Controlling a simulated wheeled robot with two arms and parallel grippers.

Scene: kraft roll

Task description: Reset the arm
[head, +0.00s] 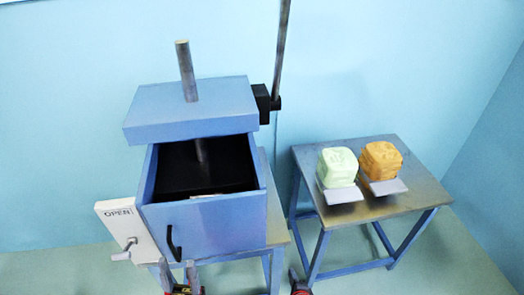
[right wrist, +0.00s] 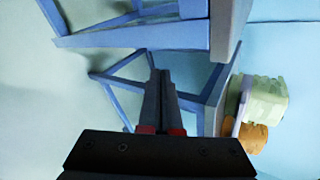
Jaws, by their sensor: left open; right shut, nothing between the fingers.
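My left gripper (head: 180,274) is at the bottom edge of the head view, in front of the blue drawer box (head: 215,228) and below its black handle (head: 173,243). Its two fingers are apart with nothing seen between them. My right gripper barely shows at the bottom edge of the head view (head: 300,284), between the two tables. In the right wrist view its fingers (right wrist: 159,80) are together and empty, with red parts at their bases. Most of both arms is out of view.
A blue press plate (head: 192,112) sits above the open box's dark inside. A white "OPEN" panel (head: 120,235) with a grey knob is at left.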

